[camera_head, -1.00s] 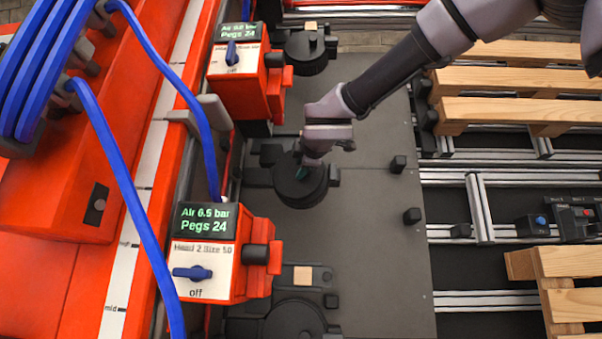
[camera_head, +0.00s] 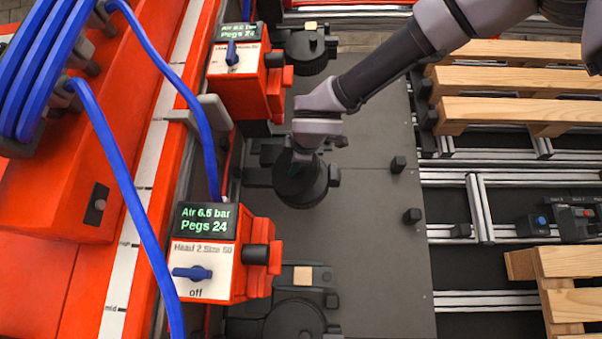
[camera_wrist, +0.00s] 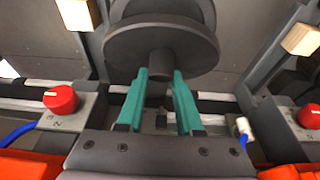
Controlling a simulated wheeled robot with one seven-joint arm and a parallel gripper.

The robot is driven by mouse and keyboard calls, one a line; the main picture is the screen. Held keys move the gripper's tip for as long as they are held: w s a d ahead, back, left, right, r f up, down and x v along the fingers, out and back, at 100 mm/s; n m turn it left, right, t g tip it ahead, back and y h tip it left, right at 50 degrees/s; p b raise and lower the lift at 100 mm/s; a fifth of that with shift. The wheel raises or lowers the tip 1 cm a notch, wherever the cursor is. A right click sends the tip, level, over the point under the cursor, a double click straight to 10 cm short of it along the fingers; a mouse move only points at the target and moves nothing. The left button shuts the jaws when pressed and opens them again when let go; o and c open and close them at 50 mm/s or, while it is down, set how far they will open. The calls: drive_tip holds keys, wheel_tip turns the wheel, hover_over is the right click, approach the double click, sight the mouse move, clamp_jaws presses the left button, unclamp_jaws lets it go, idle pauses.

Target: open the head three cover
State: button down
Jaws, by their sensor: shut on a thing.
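A round dark cover (camera_head: 303,190) sits in the middle of the grey deck in the head view. My gripper (camera_head: 297,163) comes down on it from the upper right. In the wrist view, the cover's dark disc (camera_wrist: 160,38) fills the top middle. Its short stub (camera_wrist: 160,64) lies between the teal fingertips of my gripper (camera_wrist: 160,76), which is shut on it. The wrist and fingers hide part of the cover in the head view, so I cannot tell how far it is raised. No head-three label is readable on it.
Other round dark lids stand at the top (camera_head: 306,56) and bottom (camera_head: 296,322) of the deck. An orange control unit marked Head 2 (camera_head: 208,270) stands lower left, with a blue hose (camera_head: 130,215) beside it. Wooden pallets (camera_head: 510,82) lie right.

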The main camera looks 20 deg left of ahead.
drive_tip(key=shift+s+a, duration=0.15)
drive_tip(key=shift+s, duration=0.05)
drive_tip(key=shift+s+a+r, duration=0.25)
drive_tip(key=shift+s+a, duration=0.4)
drive_tip(key=shift+a, duration=0.1)
drive_tip(key=c, duration=0.7)
unclamp_jaws()
drive_tip(key=shift+s+d+r, duration=0.35)
drive_tip(key=shift+s+r, duration=0.45)
drive_tip(key=shift+s, duration=0.6)
drive_tip(key=shift+s+d+r, duration=0.35)
drive_tip(key=shift+s+r, duration=0.4)
drive_tip(key=shift+s, duration=0.7)
drive_tip(key=shift+s+d+r, duration=0.35)
drive_tip(key=shift+s+r, duration=0.45)
drive_tip(key=shift+s, duration=0.6)
drive_tip(key=shift+d, duration=0.1)
